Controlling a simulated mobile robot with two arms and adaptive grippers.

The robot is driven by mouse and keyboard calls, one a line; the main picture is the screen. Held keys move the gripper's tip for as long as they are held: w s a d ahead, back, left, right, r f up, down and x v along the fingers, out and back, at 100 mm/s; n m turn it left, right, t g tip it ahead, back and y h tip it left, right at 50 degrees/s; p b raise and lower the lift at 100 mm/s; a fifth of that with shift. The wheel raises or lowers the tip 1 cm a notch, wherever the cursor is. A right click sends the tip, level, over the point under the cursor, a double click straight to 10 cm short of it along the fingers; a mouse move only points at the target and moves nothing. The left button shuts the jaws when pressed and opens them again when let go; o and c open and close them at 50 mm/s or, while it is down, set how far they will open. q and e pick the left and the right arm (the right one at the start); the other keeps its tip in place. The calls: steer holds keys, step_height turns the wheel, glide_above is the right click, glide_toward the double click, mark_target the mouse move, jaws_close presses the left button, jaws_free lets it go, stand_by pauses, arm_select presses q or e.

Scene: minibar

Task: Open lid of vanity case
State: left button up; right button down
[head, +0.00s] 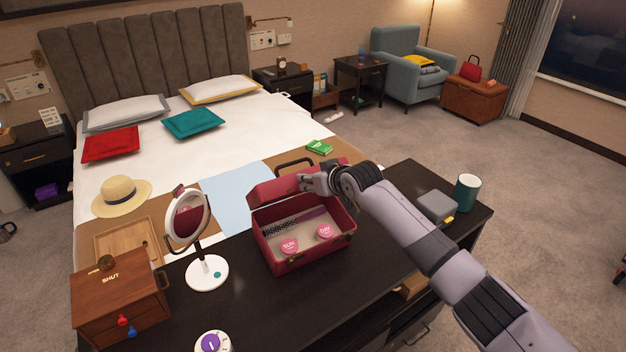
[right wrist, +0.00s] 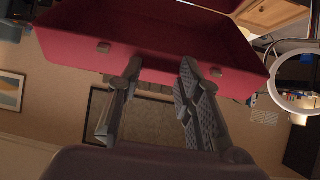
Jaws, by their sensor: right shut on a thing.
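The red vanity case (head: 350,232) stands on the dark table with its lid (head: 277,190) raised and tilted back at its far side. The inside shows two pink round items marked SUN (head: 289,245) and DAY (head: 324,231) and a dark comb-like item. My right gripper (head: 318,182) is at the lid's right part, above the case. In the right wrist view the fingers (right wrist: 158,85) reach to the rim of the red lid (right wrist: 150,45), near its small metal catches, and are shut on it. The fingertips' exact contact is partly hidden. My left gripper is not in view.
A round mirror (head: 207,273) on a white base and a wooden box marked SHUT (head: 112,312) stand left of the case. A grey box (head: 437,206) and a teal cup (head: 467,192) stand to the right. The bed (head: 160,150) lies behind. The table front is mostly clear.

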steer(key=shift+d+r, duration=0.1)
steer(key=shift+r, duration=0.15)
steer(key=c, duration=1.6)
jaws_free()
steer(key=o, duration=0.4)
steer(key=shift+s, duration=0.15)
steer(key=shift+o, duration=0.4)
steer(key=shift+f, duration=0.15)
steer(key=v, duration=1.2)
